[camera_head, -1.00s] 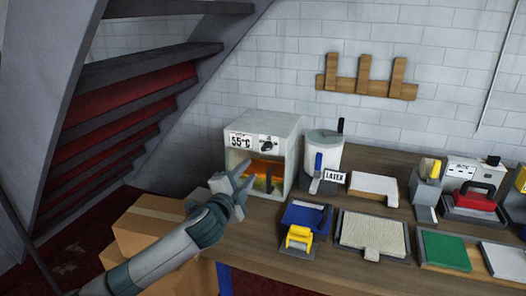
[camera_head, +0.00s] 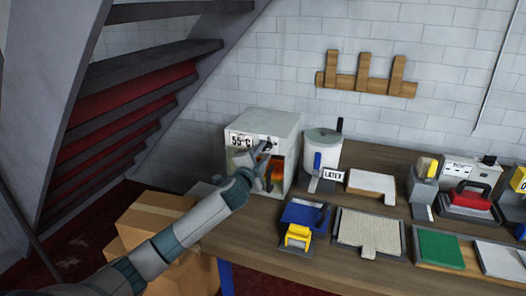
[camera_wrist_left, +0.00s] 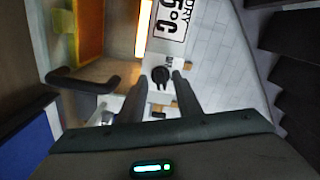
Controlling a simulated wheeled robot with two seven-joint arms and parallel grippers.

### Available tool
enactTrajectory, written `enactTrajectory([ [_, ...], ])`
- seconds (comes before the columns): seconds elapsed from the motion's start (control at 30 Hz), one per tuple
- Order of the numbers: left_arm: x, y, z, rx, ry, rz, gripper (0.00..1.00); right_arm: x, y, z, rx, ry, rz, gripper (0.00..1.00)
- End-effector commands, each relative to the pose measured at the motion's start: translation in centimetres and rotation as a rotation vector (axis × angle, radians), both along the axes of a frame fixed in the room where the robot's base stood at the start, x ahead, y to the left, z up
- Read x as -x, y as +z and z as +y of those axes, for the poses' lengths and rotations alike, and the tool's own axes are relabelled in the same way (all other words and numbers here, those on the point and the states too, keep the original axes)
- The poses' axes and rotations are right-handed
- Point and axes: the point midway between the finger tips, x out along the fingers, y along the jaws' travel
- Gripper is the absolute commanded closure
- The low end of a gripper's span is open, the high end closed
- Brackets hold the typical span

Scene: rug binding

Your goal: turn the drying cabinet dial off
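The drying cabinet (camera_head: 285,128) is a pale grey box at the back left of the bench, with a "55°C" label and a glowing orange inside. Its dial is a small black knob on the upper front; it shows in the left wrist view (camera_wrist_left: 160,75). My left gripper (camera_head: 263,152) is at the cabinet's front, just below the dial in the head view. In the left wrist view its two fingers (camera_wrist_left: 160,84) are apart, with the dial between their tips and nothing held. Whether they touch the dial cannot be told. My right gripper is out of view.
A dark handle (camera_wrist_left: 85,83) juts from the cabinet front beside my left gripper. A white pot (camera_head: 323,150) with a latex sign stands right of the cabinet. A blue tray (camera_head: 300,214) and yellow tool (camera_head: 298,237) lie in front. Cardboard boxes (camera_head: 150,220) are below left.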

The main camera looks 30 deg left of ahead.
Motion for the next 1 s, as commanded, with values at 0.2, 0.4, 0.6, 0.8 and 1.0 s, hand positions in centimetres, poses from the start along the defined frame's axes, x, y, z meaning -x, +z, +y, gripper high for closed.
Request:
enactTrajectory([
  [0.2,-0.23,-0.04,0.06,0.0,0.0,0.0,0.69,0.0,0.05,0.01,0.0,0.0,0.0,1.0],
  [0.4,-0.22,-0.03,0.07,0.0,0.0,0.0,0.83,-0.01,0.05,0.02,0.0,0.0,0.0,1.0],
  [0.6,-0.2,-0.05,0.06,0.0,0.0,0.0,1.0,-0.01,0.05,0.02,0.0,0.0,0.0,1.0],
  [0.8,-0.2,-0.09,0.03,0.011,0.0,-0.002,1.0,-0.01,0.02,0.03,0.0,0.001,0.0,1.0],
  [1.0,-0.2,-0.12,0.05,0.061,0.0,-0.015,1.0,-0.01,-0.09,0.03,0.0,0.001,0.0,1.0],
])
